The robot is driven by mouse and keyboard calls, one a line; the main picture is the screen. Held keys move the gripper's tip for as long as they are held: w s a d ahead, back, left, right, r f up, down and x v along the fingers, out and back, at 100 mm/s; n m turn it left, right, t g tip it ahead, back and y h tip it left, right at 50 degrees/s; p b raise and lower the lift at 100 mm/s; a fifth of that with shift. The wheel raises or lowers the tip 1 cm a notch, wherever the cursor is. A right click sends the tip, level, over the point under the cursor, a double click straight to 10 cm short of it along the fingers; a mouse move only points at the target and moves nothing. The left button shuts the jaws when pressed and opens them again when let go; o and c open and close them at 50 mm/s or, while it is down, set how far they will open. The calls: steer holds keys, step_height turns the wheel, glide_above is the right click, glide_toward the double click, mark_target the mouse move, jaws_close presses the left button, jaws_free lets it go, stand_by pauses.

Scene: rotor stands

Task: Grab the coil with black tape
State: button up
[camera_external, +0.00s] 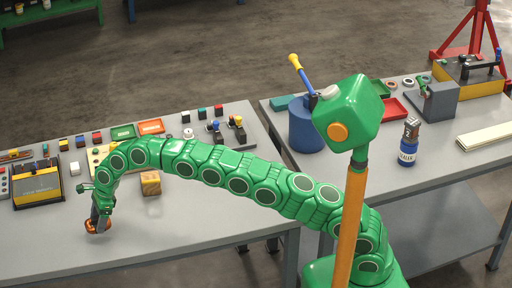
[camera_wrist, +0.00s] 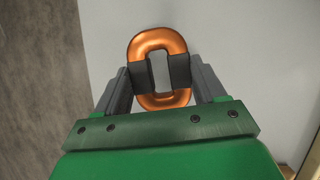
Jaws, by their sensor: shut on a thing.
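The coil (camera_wrist: 157,40) is a copper-orange oval ring with black tape on both long sides. In the wrist view it lies between the two grey fingers of my gripper (camera_wrist: 160,76), which are shut on its taped sides. In the external view my gripper (camera_external: 98,222) points down at the left of the near table, with the orange coil (camera_external: 92,228) at its tip. The coil is at or just above the grey tabletop; I cannot tell which. The fingers partly hide the coil in the external view.
A wooden block (camera_external: 150,183) stands right of my gripper. A yellow-and-black box (camera_external: 38,186) is to the left. Small parts and trays (camera_external: 151,127) line the back of the table. The front of the grey tabletop (camera_external: 190,225) is clear. A blue cylinder (camera_external: 306,132) stands on the right table.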

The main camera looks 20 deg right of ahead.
steer(key=d+r, duration=0.1)
steer(key=s+d+r, duration=0.1)
steer(key=r, duration=0.1)
steer(key=s+d+r, duration=0.1)
steer(key=shift+r, duration=0.35)
steer(key=s+d+r, duration=0.4)
steer(key=d, duration=0.4)
steer(key=shift+s, duration=0.3)
